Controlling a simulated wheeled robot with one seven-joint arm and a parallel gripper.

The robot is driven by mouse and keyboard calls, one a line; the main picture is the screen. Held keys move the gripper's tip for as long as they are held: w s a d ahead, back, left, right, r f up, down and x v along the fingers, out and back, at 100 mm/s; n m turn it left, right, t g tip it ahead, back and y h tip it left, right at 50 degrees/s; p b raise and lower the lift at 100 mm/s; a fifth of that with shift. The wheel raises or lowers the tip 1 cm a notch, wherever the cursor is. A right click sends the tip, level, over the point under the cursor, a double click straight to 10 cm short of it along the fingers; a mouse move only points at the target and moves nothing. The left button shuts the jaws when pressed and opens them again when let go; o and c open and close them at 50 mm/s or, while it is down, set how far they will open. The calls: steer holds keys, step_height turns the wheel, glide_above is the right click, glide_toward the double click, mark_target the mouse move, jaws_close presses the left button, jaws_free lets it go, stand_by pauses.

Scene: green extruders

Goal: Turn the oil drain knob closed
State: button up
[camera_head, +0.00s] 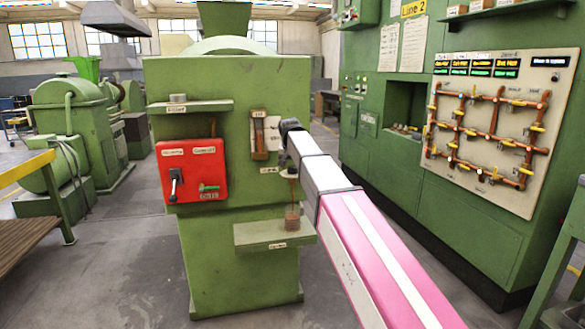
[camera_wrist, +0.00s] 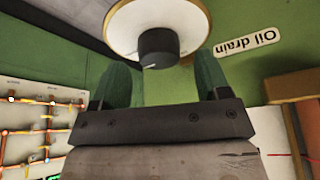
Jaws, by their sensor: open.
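The oil drain knob (camera_wrist: 158,45) is a black cylinder on a round white plate with a tan rim, at the top middle of the wrist view. An "Oil drain" label (camera_wrist: 245,54) is on the green panel to its right. My gripper (camera_wrist: 163,68) is open, with one green finger at each lower side of the knob. The gap between the fingers is wider than the knob, and I cannot tell whether they touch it. In the head view my gripper (camera_head: 290,127) is at the green machine's (camera_head: 235,215) right front, where I cannot make out the knob.
A red control box (camera_head: 192,171) is left on the machine's front, and a sight gauge (camera_head: 258,135) is beside my gripper. A lower shelf (camera_head: 262,235) holds a small brown container (camera_head: 292,217). A pipe board (camera_head: 490,130) hangs on the right cabinet.

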steer(key=shift+x, duration=0.85)
steer(key=c, duration=0.9)
